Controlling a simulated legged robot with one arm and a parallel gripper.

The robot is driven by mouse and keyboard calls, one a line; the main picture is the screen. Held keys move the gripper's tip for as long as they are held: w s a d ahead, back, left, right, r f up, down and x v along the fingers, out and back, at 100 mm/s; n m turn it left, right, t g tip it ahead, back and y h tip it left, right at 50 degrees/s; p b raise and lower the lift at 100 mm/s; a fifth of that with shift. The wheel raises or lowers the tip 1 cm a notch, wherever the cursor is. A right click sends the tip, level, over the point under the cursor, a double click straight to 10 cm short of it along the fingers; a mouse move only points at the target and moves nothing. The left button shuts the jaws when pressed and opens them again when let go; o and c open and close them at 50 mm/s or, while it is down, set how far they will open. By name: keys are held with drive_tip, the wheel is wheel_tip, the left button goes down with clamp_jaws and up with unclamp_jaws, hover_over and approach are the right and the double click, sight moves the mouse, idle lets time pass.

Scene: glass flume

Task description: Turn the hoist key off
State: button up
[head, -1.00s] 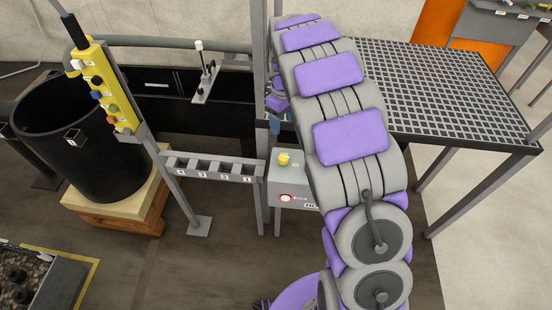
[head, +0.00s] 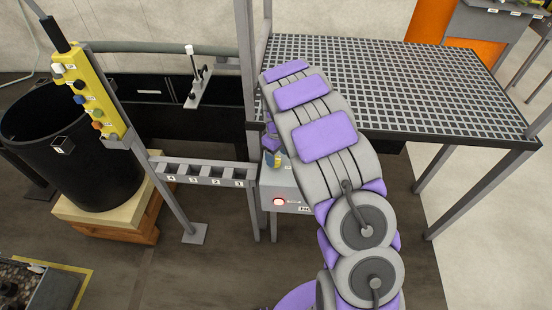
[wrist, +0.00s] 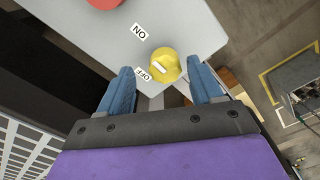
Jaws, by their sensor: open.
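The hoist key is a yellow round knob with a pale bar (wrist: 162,66) on a grey box (wrist: 185,22) in the wrist view. "ON" and "OFF" labels sit beside it, and the bar's end lies near the OFF label (wrist: 151,75). My gripper (wrist: 168,80) is open, its two blue fingers on either side of the knob in the picture. I cannot tell whether they touch it. In the head view the grey box (head: 285,191) shows a lit red lamp (head: 278,202), and my arm and gripper cover most of the knob.
A numbered slotted rack (head: 205,172) stands left of the box. A yellow pendant with buttons (head: 88,95) hangs by a black tub (head: 65,165). A grated platform (head: 400,85) lies behind my arm. A red round part (wrist: 104,3) shows on the box.

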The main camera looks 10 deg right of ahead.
drive_tip(key=shift+d+f, duration=0.1)
drive_tip(key=shift+f, duration=0.55)
drive_tip(key=shift+a, duration=0.75)
drive_tip(key=shift+c, duration=0.4)
drive_tip(key=shift+d, duration=0.55)
drive_tip(key=c, duration=0.6)
drive_tip(key=shift+a, duration=0.2)
drive_tip(key=c, duration=0.4)
drive_tip(key=shift+o, duration=0.2)
